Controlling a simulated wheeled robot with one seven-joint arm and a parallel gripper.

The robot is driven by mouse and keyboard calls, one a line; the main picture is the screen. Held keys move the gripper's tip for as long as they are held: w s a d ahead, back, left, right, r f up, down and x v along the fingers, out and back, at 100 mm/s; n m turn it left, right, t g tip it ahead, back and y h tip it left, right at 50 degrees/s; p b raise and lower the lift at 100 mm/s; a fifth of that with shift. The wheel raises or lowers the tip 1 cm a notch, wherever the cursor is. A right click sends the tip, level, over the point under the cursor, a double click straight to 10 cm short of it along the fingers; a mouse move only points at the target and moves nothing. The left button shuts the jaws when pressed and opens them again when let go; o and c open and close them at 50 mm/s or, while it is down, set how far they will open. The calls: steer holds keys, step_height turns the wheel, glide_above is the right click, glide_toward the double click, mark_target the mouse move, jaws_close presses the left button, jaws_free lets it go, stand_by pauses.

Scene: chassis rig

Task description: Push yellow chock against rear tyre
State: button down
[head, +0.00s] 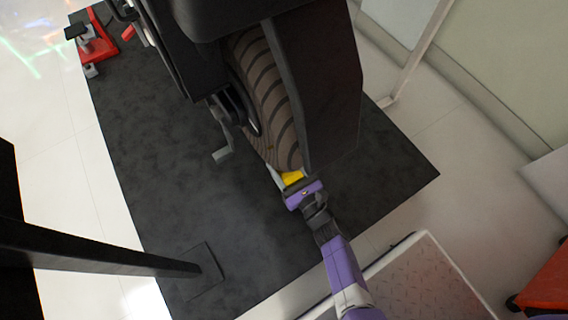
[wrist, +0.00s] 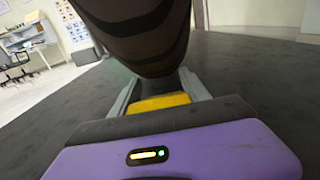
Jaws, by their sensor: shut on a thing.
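The yellow chock (head: 292,177) lies low behind the rear tyre (head: 264,92), close under its tread. In the wrist view the yellow chock (wrist: 160,102) sits between the two grey fingers of my gripper (wrist: 157,88), which are shut on it. The tyre (wrist: 135,35) fills the top of that view just beyond the chock. Whether chock and tyre touch is hard to tell. My gripper (head: 283,178) is partly hidden by its purple wrist housing in the head view.
The dark mat (head: 150,160) lies under the wheel. A black fender (head: 318,85) hangs over the tyre. A red tool (head: 97,45) stands at the mat's far left. A tread-plate step (head: 420,285) is right of my arm. A black post (head: 100,250) crosses the lower left.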

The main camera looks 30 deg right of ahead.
steer(key=shift+w+r, duration=0.1)
steer(key=shift+w, duration=0.2)
steer(key=shift+w, duration=0.35)
steer(key=shift+w, duration=0.65)
steer(key=shift+w, duration=0.7)
steer(key=shift+w, duration=0.5)
steer(key=shift+w, duration=0.65)
steer(key=c, duration=0.5)
jaws_free()
steer(key=shift+r, duration=0.1)
steer(key=shift+o, duration=0.3)
steer(key=shift+a, duration=0.1)
